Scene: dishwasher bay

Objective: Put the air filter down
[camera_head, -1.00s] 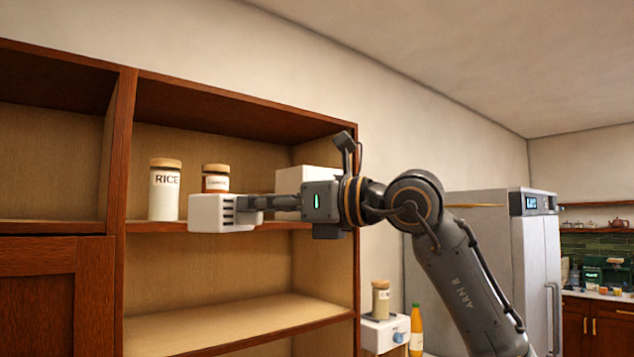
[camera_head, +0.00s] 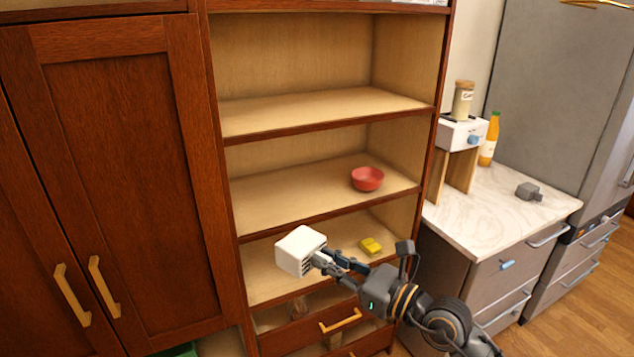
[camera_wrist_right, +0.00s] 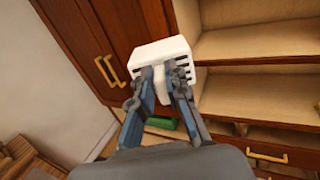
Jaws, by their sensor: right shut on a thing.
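The air filter is a white box with dark slots on one side (camera_head: 297,250). My right gripper (camera_head: 328,260) is shut on its slotted side and holds it in front of the lower shelves of the brown shelf unit. In the right wrist view the air filter (camera_wrist_right: 155,52) sits between the fingertips of my right gripper (camera_wrist_right: 166,85). I cannot tell whether the air filter touches the shelf behind it. My left gripper is not in view.
A red bowl (camera_head: 367,178) stands on the shelf above. A yellow sponge-like block (camera_head: 371,246) lies on the lower shelf, right of the air filter. A partly open drawer (camera_head: 318,328) is below. A marble counter (camera_head: 490,212) is to the right. The shelf above the bowl is empty.

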